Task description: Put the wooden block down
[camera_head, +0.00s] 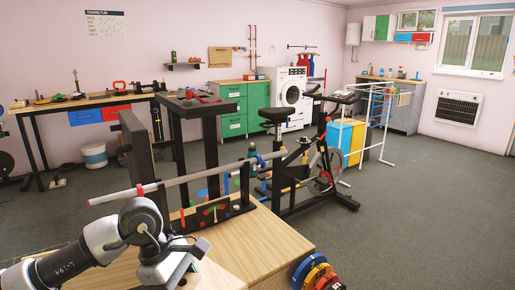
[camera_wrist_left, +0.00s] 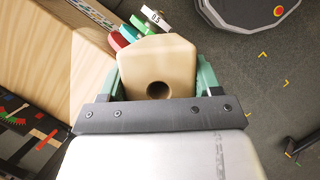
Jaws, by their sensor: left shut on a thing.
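A pale wooden block (camera_wrist_left: 160,50) with a round dark hole is between the green fingers of my left gripper (camera_wrist_left: 160,80) in the left wrist view. The gripper is shut on it. In the head view my left gripper (camera_head: 185,265) is over the wooden bench top (camera_head: 265,240), near the front. The block cannot be made out there. Whether the block touches anything below is unclear. My right gripper is not in view.
Larger coloured weight plates (camera_head: 314,270) stand at the bench's right. A barbell bar (camera_head: 215,172) crosses behind my gripper. An exercise bike (camera_head: 300,165) stands behind the bench. Grey floor (camera_head: 420,230) is open on the right.

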